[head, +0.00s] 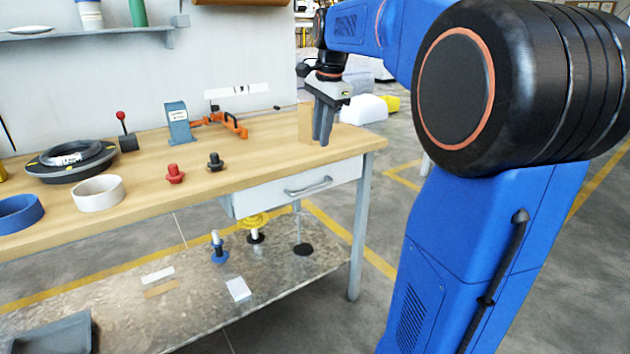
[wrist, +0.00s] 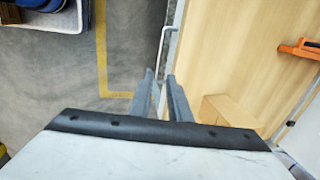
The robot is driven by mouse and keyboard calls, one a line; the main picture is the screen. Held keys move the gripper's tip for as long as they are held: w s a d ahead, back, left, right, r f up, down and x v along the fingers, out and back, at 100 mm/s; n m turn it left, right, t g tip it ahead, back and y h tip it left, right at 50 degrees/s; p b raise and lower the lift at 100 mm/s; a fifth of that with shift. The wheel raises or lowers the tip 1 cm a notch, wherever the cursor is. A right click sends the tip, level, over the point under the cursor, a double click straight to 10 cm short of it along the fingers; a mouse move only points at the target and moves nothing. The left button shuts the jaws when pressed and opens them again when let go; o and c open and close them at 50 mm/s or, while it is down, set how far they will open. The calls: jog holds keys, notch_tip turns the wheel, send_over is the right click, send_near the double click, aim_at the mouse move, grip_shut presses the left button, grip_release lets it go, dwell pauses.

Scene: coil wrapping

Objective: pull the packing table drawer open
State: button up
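The packing table drawer (head: 270,197) has a pale front under the right end of the wooden tabletop and looks closed. Its grey bar handle (head: 308,187) sits across the front; it also shows in the wrist view as a thin pale bar (wrist: 162,48). My gripper (head: 322,143) points down above the tabletop's right end, higher than the handle in the head view. In the wrist view my gripper's (wrist: 160,74) two grey fingers stand apart with a narrow gap. The handle lines up with that gap in the picture; no contact is visible.
A wooden block (head: 305,122) stands on the tabletop beside my gripper. An orange clamp (head: 228,124), red knob (head: 175,174) and black knob (head: 215,162) lie further left. A lower metal shelf (head: 200,300) holds small parts.

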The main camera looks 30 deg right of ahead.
aim_at(315, 188)
jog(key=w+f, duration=0.1)
jog(key=f, duration=0.4)
jog(key=w+f, duration=0.1)
jog(key=f, duration=0.4)
jog(key=w+f, duration=0.1)
jog(key=f, duration=0.4)
jog(key=shift+a+f, duration=0.1)
jog(key=shift+f, duration=0.1)
grip_shut()
